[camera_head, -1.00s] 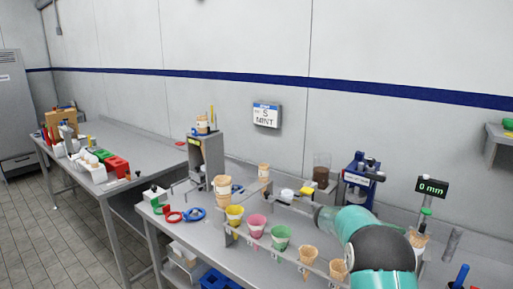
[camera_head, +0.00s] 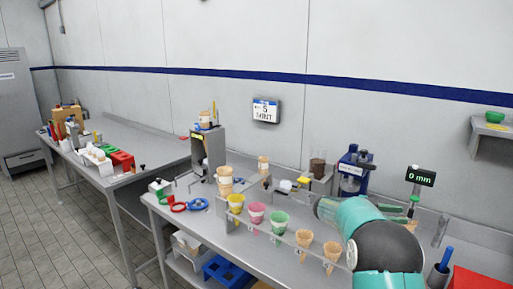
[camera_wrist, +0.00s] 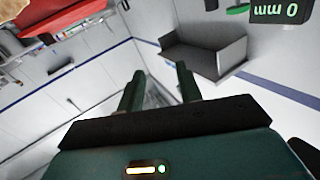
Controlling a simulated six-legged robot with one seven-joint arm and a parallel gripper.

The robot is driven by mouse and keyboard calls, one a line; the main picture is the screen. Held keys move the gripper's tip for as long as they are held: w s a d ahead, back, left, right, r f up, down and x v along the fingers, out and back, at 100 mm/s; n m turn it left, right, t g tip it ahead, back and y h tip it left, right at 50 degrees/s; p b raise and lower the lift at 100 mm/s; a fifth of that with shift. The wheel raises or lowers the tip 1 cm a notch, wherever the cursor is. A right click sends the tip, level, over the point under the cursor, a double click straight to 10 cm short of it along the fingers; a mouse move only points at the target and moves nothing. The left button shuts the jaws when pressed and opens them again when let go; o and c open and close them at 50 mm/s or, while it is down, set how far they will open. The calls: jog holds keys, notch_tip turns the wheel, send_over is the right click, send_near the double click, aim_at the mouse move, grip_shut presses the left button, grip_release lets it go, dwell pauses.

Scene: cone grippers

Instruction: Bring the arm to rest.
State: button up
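My gripper (camera_wrist: 158,88) shows in the wrist view with two dark green fingers standing apart and nothing between them. It is in the air, with the wall and a grey shelf beyond it. In the head view my teal arm is bent at the lower right, above the counter's right part. A rack (camera_head: 285,235) in front of the arm holds yellow, pink and green cups and plain cones.
A gauge reading 0 mm (camera_head: 421,176) stands close to the right of my arm. A blue device (camera_head: 355,170) stands behind it. A red object (camera_head: 480,279) is at the lower right. A wall shelf (camera_head: 490,128) holds a green bowl.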

jog(key=w+a+r+n+t+y, duration=0.1)
jog(key=w+a+r+n+t, duration=0.25)
jog(key=r+t, duration=0.4)
jog(key=w+a+r+n+t+y, duration=0.2)
jog(key=a+r+n+t, duration=0.15)
jog(key=r+t, duration=0.4)
jog(key=s+a+r+n+t+y, duration=0.3)
jog(key=s+a+n+t+y, duration=0.2)
jog(key=a+n+y, duration=0.45)
jog(key=s+a+f+n+g+y, duration=0.25)
jog(key=s+a, duration=0.25)
jog(key=s, duration=0.3)
jog(key=s+a+f+n+g+y, duration=0.1)
jog(key=s+a+f+g+y, duration=0.1)
jog(key=s+a+f+y, duration=0.45)
jog(key=s+d+f+g+h, duration=0.1)
jog(key=s+f+g+h, duration=0.1)
jog(key=s, duration=0.8)
jog(key=s+d+f+n+g+h, duration=0.1)
jog(key=s+f+g, duration=0.3)
jog(key=s, duration=0.6)
notch_tip(320, 180, down, 2)
jog(key=shift+s+d+f+n+h, duration=0.15)
jog(key=shift+d+n+h, duration=0.15)
jog(key=shift+d+h, duration=0.15)
